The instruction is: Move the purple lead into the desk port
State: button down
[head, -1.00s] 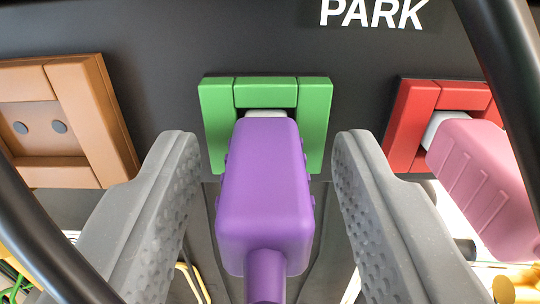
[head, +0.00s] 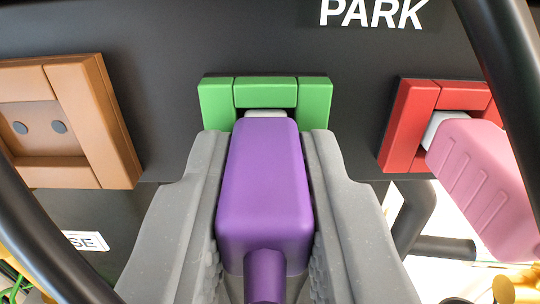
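The purple lead (head: 265,185) has a block-shaped plug with its cable running down toward me. Its pale tip sits at the green-framed port (head: 265,91) on the dark panel; how deep it sits is hidden. My gripper (head: 265,150) has its two grey fingers closed against both sides of the purple plug. I cannot make out a port labelled desk in this view.
A brown port (head: 88,120) with two round contacts stands empty on the left. A pink plug (head: 482,180) sits at the red port (head: 408,125) on the right. White "PARK" lettering (head: 373,13) is above. Black bars cross both sides.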

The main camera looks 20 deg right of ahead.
aim_at(263, 260)
jog(key=shift+s, duration=0.1)
jog(key=shift+p+v, duration=0.55)
jog(key=shift+v, duration=2.35)
jog(key=shift+f, duration=0.1)
